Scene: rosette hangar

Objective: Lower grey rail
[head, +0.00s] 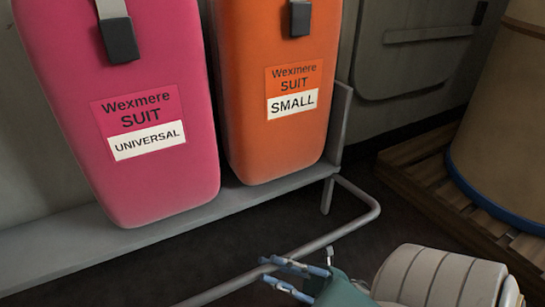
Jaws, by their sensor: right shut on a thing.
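The grey rail (345,229) is a bent tube in front of the shelf. It runs from a rounded corner at the right down to the bottom edge of the head view, where the rest of it is cut off. A short end of it goes back toward the shelf's right end. My right gripper (267,270) comes in from the lower right, with blue fingers and a teal body. Its fingers are shut on the rail's front bar. My left gripper is out of view.
A pink suit case (155,185) and an orange suit case (290,145) stand on the grey shelf (60,255) behind the rail. At the right, a tan drum (505,120) stands on a wooden pallet (425,185). Dark floor lies open between rail and pallet.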

